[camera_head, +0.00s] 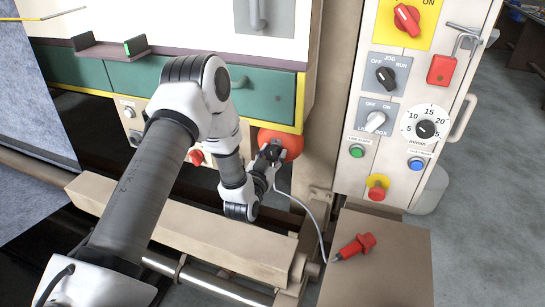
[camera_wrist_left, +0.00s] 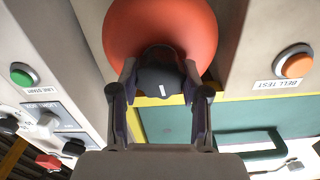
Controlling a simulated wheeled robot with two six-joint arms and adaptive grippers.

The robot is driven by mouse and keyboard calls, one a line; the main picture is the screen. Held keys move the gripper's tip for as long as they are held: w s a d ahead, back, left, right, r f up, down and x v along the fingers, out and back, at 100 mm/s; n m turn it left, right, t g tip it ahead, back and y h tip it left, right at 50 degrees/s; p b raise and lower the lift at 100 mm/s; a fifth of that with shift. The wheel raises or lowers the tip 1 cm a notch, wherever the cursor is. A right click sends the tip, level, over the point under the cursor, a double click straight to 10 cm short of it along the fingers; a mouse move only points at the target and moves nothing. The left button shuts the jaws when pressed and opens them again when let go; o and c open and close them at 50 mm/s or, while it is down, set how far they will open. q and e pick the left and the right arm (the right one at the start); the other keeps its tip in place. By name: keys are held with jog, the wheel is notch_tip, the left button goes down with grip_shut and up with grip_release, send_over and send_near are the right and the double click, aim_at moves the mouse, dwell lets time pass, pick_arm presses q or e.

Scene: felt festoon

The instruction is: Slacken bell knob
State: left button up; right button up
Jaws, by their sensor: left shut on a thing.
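The bell knob (camera_wrist_left: 162,78) is dark with a white line on its face. It sits in front of a round orange-red dome (camera_wrist_left: 160,22) in the left wrist view. The dome also shows in the head view (camera_head: 291,142), partly behind my gripper. My left gripper (camera_head: 271,152) is shut on the knob, one finger on each side of it, in the left wrist view (camera_wrist_left: 160,72). In the head view the gripper hides most of the knob. My right gripper is not in view.
A "BELL TEST" orange button (camera_wrist_left: 296,64) and a green "LINE START" button (camera_wrist_left: 24,74) flank the dome. A control panel (camera_head: 387,160) with switches and a dial stands at right. A red tool (camera_head: 356,247) lies on a brown surface (camera_head: 395,275). A beige beam (camera_head: 200,238) runs below my arm.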

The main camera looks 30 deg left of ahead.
pick_arm(q)
jog(key=n+b, duration=0.1)
jog(key=n, duration=0.1)
jog(key=n+b, duration=0.2)
jog(key=shift+f, duration=0.4)
jog(key=n+b, duration=0.4)
jog(key=n, duration=0.1)
jog(key=shift+s+f, duration=0.1)
jog(key=n+b, duration=0.5)
jog(key=shift+a, duration=0.1)
jog(key=shift+n+b, duration=1.4)
jog(key=shift+n, duration=0.4)
jog(key=shift+r, duration=0.2)
jog(key=o, duration=0.9)
jog(key=shift+o, duration=1.2)
jog(key=shift+w, duration=0.25)
